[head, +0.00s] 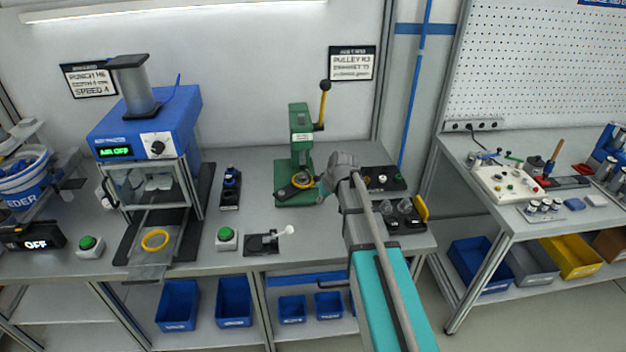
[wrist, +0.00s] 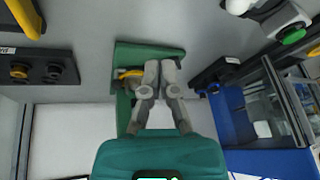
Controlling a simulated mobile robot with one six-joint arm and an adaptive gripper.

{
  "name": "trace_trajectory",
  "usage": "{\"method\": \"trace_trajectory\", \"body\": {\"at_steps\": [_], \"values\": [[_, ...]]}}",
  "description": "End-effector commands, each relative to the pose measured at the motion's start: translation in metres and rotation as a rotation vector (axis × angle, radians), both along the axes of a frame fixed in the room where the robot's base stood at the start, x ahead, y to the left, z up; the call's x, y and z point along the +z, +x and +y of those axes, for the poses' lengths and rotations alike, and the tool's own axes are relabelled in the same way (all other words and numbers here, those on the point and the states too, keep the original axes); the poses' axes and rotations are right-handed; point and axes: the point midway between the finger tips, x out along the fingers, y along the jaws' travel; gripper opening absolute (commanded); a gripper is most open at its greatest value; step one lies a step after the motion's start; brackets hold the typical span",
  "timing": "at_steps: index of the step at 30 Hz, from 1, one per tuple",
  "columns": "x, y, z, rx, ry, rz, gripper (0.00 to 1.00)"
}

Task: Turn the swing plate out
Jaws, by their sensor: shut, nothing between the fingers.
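A yellow ring (head: 303,180) shows at the plate's right end. My gripper (head: 324,187) is shut and empty, low at the right side of the press base. In the wrist view its fingertips (wrist: 159,66) are together over the green base (wrist: 150,51), beside the yellow ring (wrist: 131,74). They hide part of the plate; I cannot tell whether they touch it.
A black fixture with a white-knobbed handle (head: 268,242) and a green button box (head: 227,238) stand in front left. The blue punch machine (head: 150,125) is further left. Black holders (head: 383,179) and clear cups (head: 399,213) stand close right of my gripper.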

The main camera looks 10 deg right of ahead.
Motion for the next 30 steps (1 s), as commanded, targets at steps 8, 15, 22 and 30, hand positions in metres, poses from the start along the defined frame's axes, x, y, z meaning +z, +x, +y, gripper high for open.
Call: {"method": "trace_trajectory", "body": {"at_steps": [8, 15, 22, 30], "values": [[-0.008, 0.119, -0.030, 0.097, 0.035, -0.225, 0.00], [-0.006, 0.170, -0.048, 0.135, 0.032, -0.343, 0.00], [-0.004, 0.179, -0.052, 0.142, 0.030, -0.370, 0.00], [-0.004, 0.178, -0.052, 0.141, 0.030, -0.369, 0.00]]}}
